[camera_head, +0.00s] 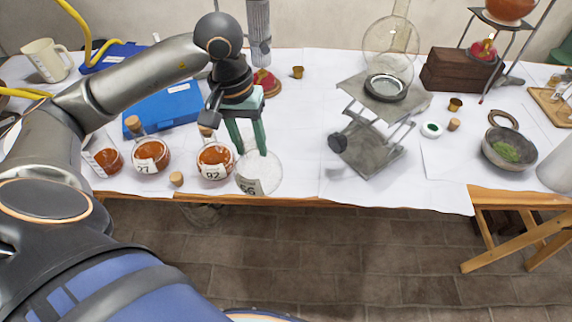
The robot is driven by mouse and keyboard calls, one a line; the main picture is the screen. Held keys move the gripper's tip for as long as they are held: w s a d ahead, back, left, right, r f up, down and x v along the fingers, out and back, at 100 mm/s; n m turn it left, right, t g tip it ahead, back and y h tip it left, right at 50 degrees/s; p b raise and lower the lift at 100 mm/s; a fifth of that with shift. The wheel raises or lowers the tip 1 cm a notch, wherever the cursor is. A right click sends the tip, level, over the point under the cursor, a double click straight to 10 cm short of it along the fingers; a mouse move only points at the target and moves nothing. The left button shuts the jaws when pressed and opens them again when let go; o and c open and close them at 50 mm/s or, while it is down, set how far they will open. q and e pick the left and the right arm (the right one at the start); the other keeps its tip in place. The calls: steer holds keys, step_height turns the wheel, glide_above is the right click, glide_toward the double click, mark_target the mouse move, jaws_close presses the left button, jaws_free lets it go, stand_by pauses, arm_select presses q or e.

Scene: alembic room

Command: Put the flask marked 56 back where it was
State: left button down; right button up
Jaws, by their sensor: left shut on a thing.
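A clear, empty-looking round flask (262,175) with a white label is at the table's front edge. Its number is blurred and looks like 56 or 66. My left gripper (251,152) points down above it with green fingers, shut on the flask's neck, which is mostly hidden between them. I cannot tell whether the flask's base touches the table. To its left stand flasks of orange-brown liquid: one marked 92 (214,158), one whose label seems to end in 7 (151,152), and one farther left (106,161). My right gripper is not in view.
A loose cork (176,179) lies by the front edge. A metal lab jack (372,145) carrying a large glass flask (390,45) stands to the right. A blue box (165,104) lies behind the flasks. White paper between gripper and jack is clear.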

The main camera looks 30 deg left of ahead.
arm_select(q)
steer(key=shift+m+y, duration=0.3)
steer(key=shift+y, duration=0.2)
steer(key=a+r, duration=0.1)
steer(key=s+a+r, duration=0.1)
steer(key=a+r, duration=0.1)
steer(key=shift+s+a+r, duration=0.15)
steer(key=shift+s+r, duration=0.05)
steer(key=shift+w+r, duration=0.1)
steer(key=w+d+f+p, duration=0.3)
steer(key=w+f, duration=1)
steer(key=shift+d, duration=0.25)
steer(key=shift+w, duration=0.1)
steer(key=shift+c, duration=2.2)
jaws_free()
